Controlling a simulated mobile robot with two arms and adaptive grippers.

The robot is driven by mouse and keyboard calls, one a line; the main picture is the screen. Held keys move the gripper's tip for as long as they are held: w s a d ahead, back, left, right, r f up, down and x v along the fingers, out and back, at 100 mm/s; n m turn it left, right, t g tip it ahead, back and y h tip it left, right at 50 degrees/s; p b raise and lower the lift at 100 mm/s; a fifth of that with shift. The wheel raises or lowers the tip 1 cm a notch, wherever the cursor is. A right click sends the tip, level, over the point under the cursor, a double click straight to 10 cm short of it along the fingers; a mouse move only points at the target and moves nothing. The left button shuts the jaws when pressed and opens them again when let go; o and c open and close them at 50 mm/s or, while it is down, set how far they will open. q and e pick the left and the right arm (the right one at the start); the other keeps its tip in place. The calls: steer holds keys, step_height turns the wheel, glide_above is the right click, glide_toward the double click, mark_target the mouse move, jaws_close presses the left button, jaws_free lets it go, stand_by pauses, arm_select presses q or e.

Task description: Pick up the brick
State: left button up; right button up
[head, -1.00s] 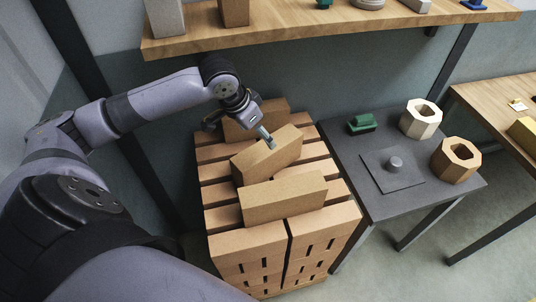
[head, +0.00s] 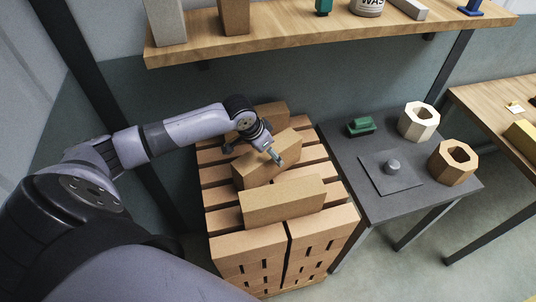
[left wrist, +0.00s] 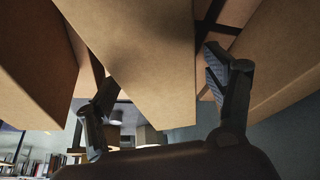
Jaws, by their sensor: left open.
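Three tan bricks lie on the slatted stack: a front brick (head: 283,201), a tilted middle brick (head: 250,173) and a back brick (head: 272,114), partly hidden by my arm. My left gripper (head: 277,157) is at the middle brick's upper side, near its right half. In the left wrist view the open fingers of my left gripper (left wrist: 157,75) stand on either side of a brick (left wrist: 140,45), apparently the middle one, with gaps visible. Other bricks show at the left (left wrist: 35,55) and right (left wrist: 280,60). My right gripper is not in view.
The brick stack (head: 247,243) stands beside a grey table (head: 345,160) holding a green block (head: 361,126), a plate with a knob (head: 391,172) and two hollow octagonal pieces (head: 418,121). A wooden shelf (head: 330,33) with objects hangs above the back.

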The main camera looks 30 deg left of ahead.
arm_select(q)
jaws_close()
steer(key=shift+w+a+r, duration=0.1)
steer(key=shift+w+r, duration=0.1)
steer(key=shift+r, duration=0.05)
stand_by(0.9)
